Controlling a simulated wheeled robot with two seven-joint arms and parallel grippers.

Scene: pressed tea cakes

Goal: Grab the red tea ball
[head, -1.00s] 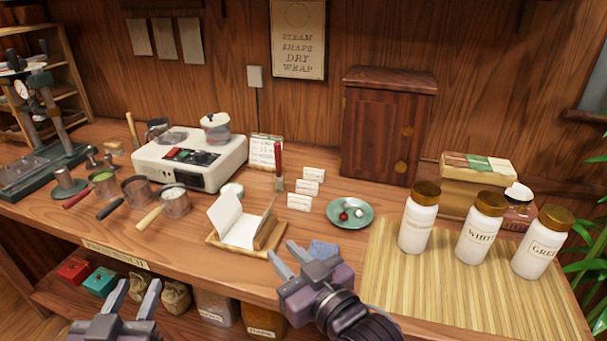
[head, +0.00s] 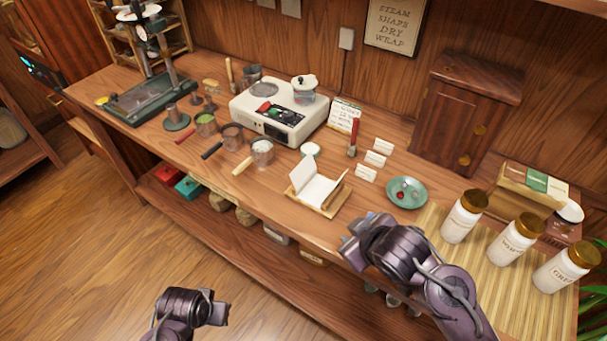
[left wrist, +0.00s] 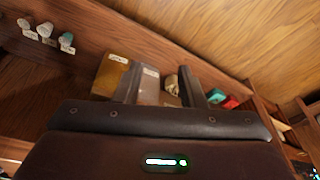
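The red tea ball (head: 401,196) is a small red dot on a green saucer (head: 421,201), beside a small pale ball. The saucer stands on the wooden counter, left of the white jars. My right gripper (head: 356,238) is over the front edge of the counter, left of and nearer than the saucer, apart from it. Its fingers are hidden or foreshortened, so its opening cannot be judged. My left gripper (head: 212,309) is low in front of the counter, far from the saucer. In the left wrist view its two fingers (left wrist: 161,80) stand apart with nothing between them.
White jars with gold lids (head: 464,217) stand on a bamboo mat (head: 437,217) right of the saucer. White cards (head: 366,174) and a wooden tray with paper (head: 318,190) are to its left. A wooden cabinet (head: 464,112) stands behind. A lower shelf holds boxes and bags.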

